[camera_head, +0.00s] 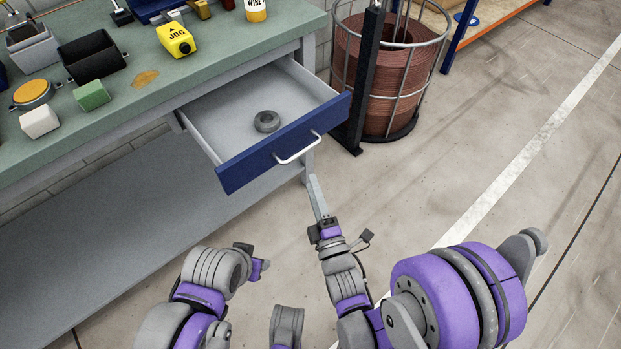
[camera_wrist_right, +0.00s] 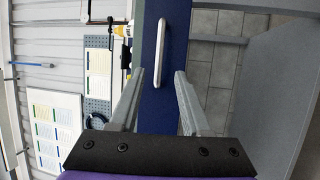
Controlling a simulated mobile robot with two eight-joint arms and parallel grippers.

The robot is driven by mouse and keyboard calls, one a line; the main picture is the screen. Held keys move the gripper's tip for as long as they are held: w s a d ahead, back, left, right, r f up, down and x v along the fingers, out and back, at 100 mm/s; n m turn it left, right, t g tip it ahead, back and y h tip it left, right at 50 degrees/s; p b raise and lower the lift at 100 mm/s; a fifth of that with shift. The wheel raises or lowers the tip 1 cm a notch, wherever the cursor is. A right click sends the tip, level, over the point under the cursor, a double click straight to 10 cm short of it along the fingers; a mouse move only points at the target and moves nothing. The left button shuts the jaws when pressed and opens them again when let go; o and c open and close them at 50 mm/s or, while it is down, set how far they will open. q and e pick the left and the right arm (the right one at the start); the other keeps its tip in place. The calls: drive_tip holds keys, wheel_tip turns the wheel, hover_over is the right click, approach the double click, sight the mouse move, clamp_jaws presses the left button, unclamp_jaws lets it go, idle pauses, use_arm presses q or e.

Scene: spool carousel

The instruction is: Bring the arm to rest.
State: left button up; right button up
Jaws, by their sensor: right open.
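My right gripper (camera_head: 314,182) points away from me, just in front of the open blue-fronted drawer (camera_head: 240,172). In the right wrist view its two grey fingers (camera_wrist_right: 160,75) are spread, with nothing between them. The drawer's white handle (camera_head: 298,150) is ahead of the fingertips and apart from them; it also shows in the right wrist view (camera_wrist_right: 158,50). My left arm (camera_head: 218,268) is bent at the lower left of the head view; its gripper fingers cannot be seen.
A dark grey ring (camera_head: 266,121) lies in the drawer. The green bench (camera_head: 185,77) bears a yellow JOG box (camera_head: 176,39), a black bin (camera_head: 92,57), and green (camera_head: 91,95) and white (camera_head: 39,122) blocks. Floor at right is clear.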

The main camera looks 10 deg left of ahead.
use_arm(q)
drive_tip(key=shift+f, duration=0.2)
use_arm(e)
drive_tip(key=shift+s+d, duration=0.1)
drive_tip(key=shift+s, duration=0.1)
drive_tip(key=w+d+f+m+g+h, duration=0.1)
drive_tip(key=d+m+g+h, duration=0.15)
drive_tip(key=d+m, duration=0.35)
drive_tip(key=d+f+m+g+h, duration=0.2)
drive_tip(key=d+m+h, duration=0.2)
drive_tip(key=d, duration=0.3)
drive_tip(key=s+d+f+m+g+h, duration=0.1)
drive_tip(key=s+d+m+g+h, duration=0.1)
drive_tip(key=s+d+m+g, duration=0.5)
drive_tip(key=s+d+f+m+g+h, duration=0.1)
drive_tip(key=s+d+m, duration=0.4)
drive_tip(key=s, duration=0.5)
use_arm(q)
wheel_tip(320, 180, up, 25)
drive_tip(key=w+t+p, duration=0.1)
drive_tip(key=p, duration=2)
drive_tip(key=shift+w+f, duration=0.15)
use_arm(e)
wheel_tip(320, 180, up, 25)
drive_tip(key=m, duration=0.1)
drive_tip(key=shift+d+f, duration=0.15)
drive_tip(key=shift+d, duration=0.15)
